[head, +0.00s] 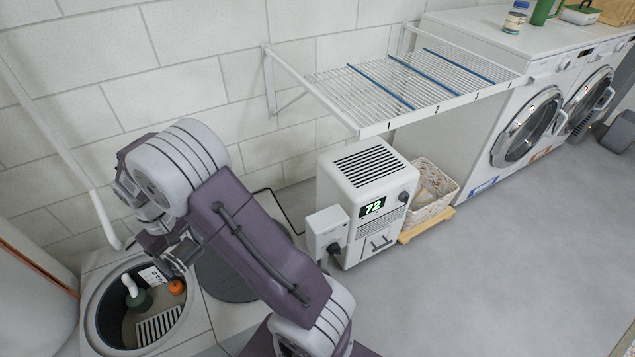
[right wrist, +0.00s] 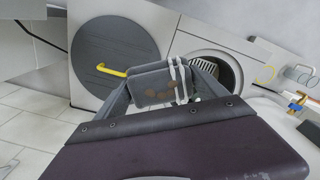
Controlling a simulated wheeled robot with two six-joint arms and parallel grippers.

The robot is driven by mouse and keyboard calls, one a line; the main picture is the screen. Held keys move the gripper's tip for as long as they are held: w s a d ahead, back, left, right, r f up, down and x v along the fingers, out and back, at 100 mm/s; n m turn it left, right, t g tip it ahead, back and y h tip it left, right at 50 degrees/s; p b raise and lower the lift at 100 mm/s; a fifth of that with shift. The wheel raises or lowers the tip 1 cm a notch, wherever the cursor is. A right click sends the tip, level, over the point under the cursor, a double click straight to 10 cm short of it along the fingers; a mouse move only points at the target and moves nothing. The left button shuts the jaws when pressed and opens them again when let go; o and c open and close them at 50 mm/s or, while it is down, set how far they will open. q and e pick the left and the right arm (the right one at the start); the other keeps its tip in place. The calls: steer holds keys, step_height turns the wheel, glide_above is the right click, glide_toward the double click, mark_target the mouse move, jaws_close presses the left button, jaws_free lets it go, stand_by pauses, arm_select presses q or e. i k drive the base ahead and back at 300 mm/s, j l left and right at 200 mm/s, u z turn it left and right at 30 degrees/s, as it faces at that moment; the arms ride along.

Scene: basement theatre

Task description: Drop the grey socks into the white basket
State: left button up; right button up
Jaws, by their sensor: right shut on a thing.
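My right gripper (head: 165,250) hangs over the left side of the head view, above the round opening in the floor. In the head view the socks are not clearly told apart from the gripper. A whitish woven basket (head: 447,205) stands on a low wooden base, right of the dehumidifier and well away from the gripper. My left gripper is not in view.
The white dehumidifier (head: 350,195) reading 72 stands between my arm and the basket. A wire shelf (head: 430,88) hangs above them. The open pit (head: 97,310) holds a pump and an orange thing. Washing machines (head: 522,130) stand at the right. The grey floor (head: 510,270) is clear.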

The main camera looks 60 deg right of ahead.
mark_target(414, 204)
steer(key=k+l+z, duration=0.1)
steer(key=z, duration=0.3)
steer(key=k+l+z, duration=0.1)
steer(key=z, duration=0.35)
steer(key=l+z, duration=0.25)
steer(key=z, duration=0.15)
steer(key=k+l+z, duration=0.1)
steer(key=z, duration=0.35)
steer(key=l+z, duration=0.5)
steer(key=z, duration=0.3)
steer(key=i+l+u, duration=0.65)
steer(key=l+u, duration=0.15)
steer(key=i+l+u, duration=0.15)
steer(key=l+u, duration=0.15)
steer(key=i+l+u, duration=0.1)
steer(key=l+u, duration=0.15)
steer(key=l, duration=0.2)
steer(key=i+l+u, duration=0.1)
steer(key=l+u, duration=0.45)
steer(key=l, duration=0.25)
